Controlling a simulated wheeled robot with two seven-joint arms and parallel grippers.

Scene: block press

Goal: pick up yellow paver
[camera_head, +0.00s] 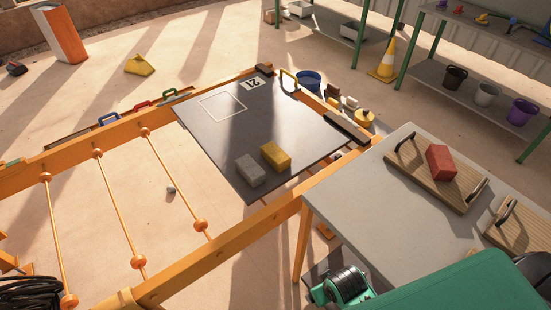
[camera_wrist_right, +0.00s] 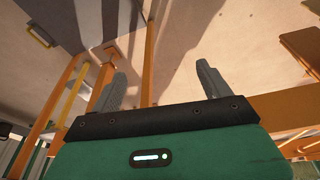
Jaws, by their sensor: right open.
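The yellow paver (camera_head: 275,157) lies on the dark plate (camera_head: 222,132) in the orange frame, near the plate's front right part. A grey paver (camera_head: 250,171) lies close beside it on the left. My right gripper (camera_wrist_right: 160,69) shows in the right wrist view with its two grey fingers wide apart and nothing between them. Below the fingers, that view shows floor and orange bars, and no paver. My right gripper's fingers are not seen in the head view, so its distance from the yellow paver cannot be told. My left gripper is in neither view.
A grey table (camera_head: 365,200) right of the frame holds a red paver (camera_head: 440,162) on a wooden board (camera_head: 415,177) with black handles. Orange beams (camera_head: 232,243) border the plate.

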